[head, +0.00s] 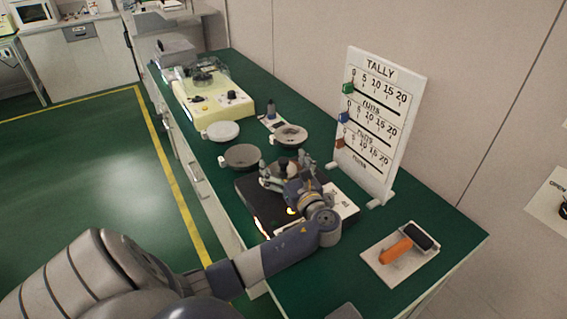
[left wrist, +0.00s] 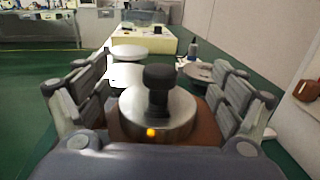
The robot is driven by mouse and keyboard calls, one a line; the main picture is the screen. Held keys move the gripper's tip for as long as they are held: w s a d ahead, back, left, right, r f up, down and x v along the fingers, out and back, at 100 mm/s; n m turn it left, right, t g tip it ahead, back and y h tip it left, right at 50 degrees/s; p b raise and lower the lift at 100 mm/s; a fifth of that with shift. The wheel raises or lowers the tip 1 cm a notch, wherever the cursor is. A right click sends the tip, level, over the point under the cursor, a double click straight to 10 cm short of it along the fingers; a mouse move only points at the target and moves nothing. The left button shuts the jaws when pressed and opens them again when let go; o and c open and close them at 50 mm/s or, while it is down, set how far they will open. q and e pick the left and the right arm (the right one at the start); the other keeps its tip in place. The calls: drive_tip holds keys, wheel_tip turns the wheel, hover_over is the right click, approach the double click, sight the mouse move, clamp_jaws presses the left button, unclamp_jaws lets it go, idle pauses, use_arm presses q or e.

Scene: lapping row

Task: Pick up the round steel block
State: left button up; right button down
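The round steel block (left wrist: 158,118) has a black knob on top and stands upright in the middle of the left wrist view. My left gripper (left wrist: 158,95) has one finger on each side of it, spread wide, with narrow gaps seeming to remain. In the head view my left gripper (head: 289,170) is low over the dark flat machine top (head: 247,190) on the green bench, and the block is largely hidden by the gripper. A brownish surface shows behind and below the block in the wrist view. My right gripper is not in view.
On the green bench (head: 440,222) are a dark round dish (head: 242,156), a white disc (head: 223,131), another dish (head: 291,135) and a cream machine (head: 212,104). A white tally board (head: 378,120) stands at the right. An orange-handled roller (head: 397,250) lies on a pale plate nearer the front.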

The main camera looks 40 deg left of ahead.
sight(283, 159)
use_arm(q)
drive_tip(key=c, duration=1.3)
drive_tip(key=shift+r, duration=0.1)
drive_tip(key=c, duration=0.4)
drive_tip(key=shift+r, duration=0.15)
drive_tip(key=shift+c, duration=0.2)
drive_tip(key=shift+w+a+r, duration=0.1)
drive_tip(key=shift+r, duration=0.5)
wheel_tip(283, 159, up, 2)
drive_tip(key=shift+r, duration=0.1)
drive_tip(key=s+d, duration=0.1)
drive_tip(key=s, duration=0.7)
drive_tip(key=s+d+r, duration=0.1)
drive_tip(key=s+d, duration=0.1)
drive_tip(key=s, duration=0.5)
drive_tip(key=shift+s+d+r, duration=0.15)
drive_tip(key=shift+s+d, duration=0.15)
drive_tip(key=shift+s, duration=0.1)
